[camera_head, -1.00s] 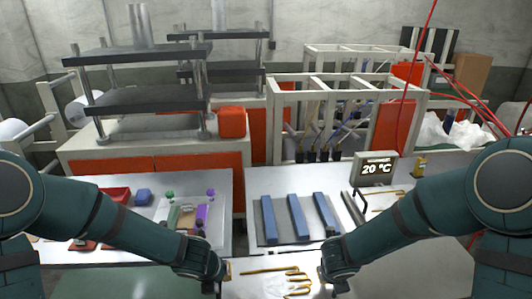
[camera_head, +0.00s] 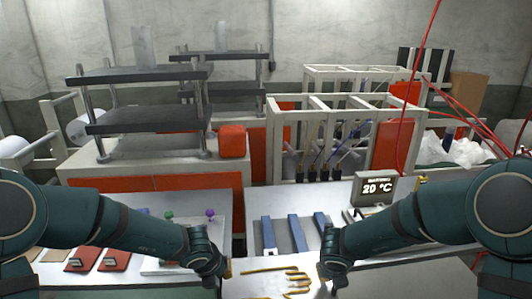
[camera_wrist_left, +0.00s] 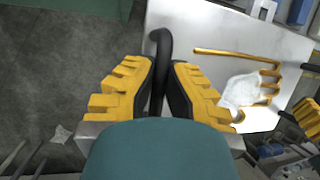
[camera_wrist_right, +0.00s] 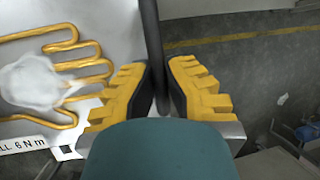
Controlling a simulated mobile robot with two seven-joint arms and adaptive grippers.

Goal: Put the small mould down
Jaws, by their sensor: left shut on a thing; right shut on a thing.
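The small mould (camera_head: 232,288) is a pale metal plate with a golden wire hand outline (camera_head: 290,272) and a whitish patch. It lies level between my grippers at the bottom of the head view, its near edge cut off. My left gripper (camera_head: 224,272) is shut on its left dark handle, which shows between the yellow fingers in the left wrist view (camera_wrist_left: 158,75). My right gripper (camera_head: 328,282) is shut on the right handle, a dark bar in the right wrist view (camera_wrist_right: 153,45). I cannot tell whether anything supports the plate from below.
A metal bench (camera_head: 258,205) beyond the mould carries several blue bars (camera_head: 294,234) and a 20 °C display (camera_head: 376,189). A left table (camera_head: 95,198) holds red pieces (camera_head: 115,260) and small coloured items. Grey floor (camera_wrist_left: 50,70) shows beside the mould.

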